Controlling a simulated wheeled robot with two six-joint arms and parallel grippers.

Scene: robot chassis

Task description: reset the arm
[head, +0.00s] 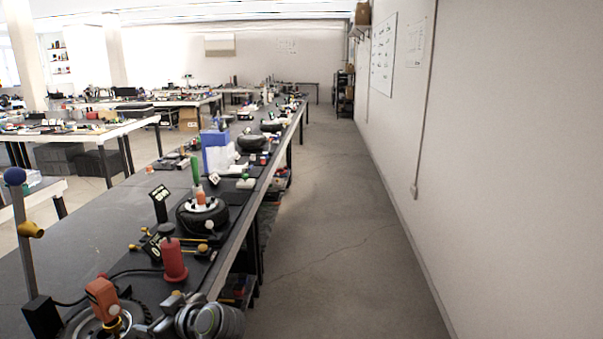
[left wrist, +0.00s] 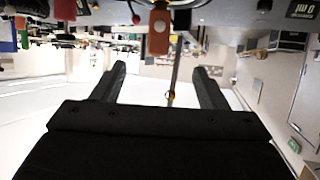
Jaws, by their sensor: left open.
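My left gripper (left wrist: 160,72) shows in the left wrist view, its two black fingers spread apart with nothing between them. That view is upside down, with the bench top along its upper edge. An orange block (left wrist: 158,32) shows above and beyond the fingers, apart from them. I cannot make out the left fingers clearly in the head view. My right gripper is in neither view.
A long black bench (head: 95,225) fills the left. On it stand a red bottle-like piece (head: 174,262), a black wheel (head: 187,220), a blue box (head: 214,139) and an orange tool (head: 103,297). The grey floor aisle (head: 335,220) is clear beside the white wall (head: 520,150).

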